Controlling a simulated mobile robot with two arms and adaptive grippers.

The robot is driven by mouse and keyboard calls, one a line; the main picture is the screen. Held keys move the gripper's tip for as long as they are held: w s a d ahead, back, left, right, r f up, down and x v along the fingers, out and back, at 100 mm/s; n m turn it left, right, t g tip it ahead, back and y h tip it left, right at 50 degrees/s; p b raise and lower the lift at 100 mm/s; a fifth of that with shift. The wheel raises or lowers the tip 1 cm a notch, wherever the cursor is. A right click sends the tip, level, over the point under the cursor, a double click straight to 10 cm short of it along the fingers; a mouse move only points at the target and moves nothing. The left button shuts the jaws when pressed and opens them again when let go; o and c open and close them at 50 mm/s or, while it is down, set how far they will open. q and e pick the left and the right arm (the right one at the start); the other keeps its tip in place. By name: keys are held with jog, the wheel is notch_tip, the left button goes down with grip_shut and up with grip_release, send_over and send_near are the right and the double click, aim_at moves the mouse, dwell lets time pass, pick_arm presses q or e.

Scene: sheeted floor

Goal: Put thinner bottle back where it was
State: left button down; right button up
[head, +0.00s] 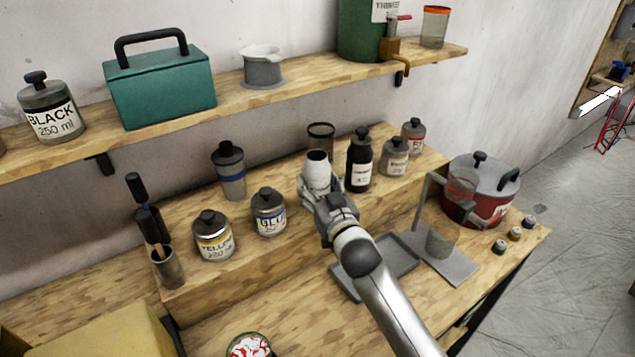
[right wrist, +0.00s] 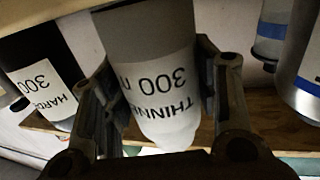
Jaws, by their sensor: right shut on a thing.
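The thinner bottle (head: 317,175) is pale with a dark top and shows upright in the head view, above the raised wooden step. My right gripper (head: 328,203) is shut around it. In the right wrist view the bottle (right wrist: 158,100) sits between the two fingers (right wrist: 160,72), its label reading THINNER 300 upside down. I cannot tell whether its base touches the step. The black hardener bottle (head: 359,165) stands just right of it; it also shows in the right wrist view (right wrist: 40,75). My left gripper is not in view.
On the step (head: 285,255) stand a blue paint bottle (head: 268,215), a yellow one (head: 213,240), a dark-rimmed cup (head: 321,135) and more small bottles (head: 394,160). A grey tray (head: 400,256), a stand (head: 455,265) and a red pot (head: 483,195) are on the bench. An upper shelf (head: 300,75) runs behind.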

jog(key=shift+f, duration=0.1)
jog(key=o, duration=0.9)
jog(key=shift+f, duration=0.2)
jog(key=o, duration=0.4)
jog(key=shift+s+r, duration=0.1)
jog(key=shift+o, duration=0.2)
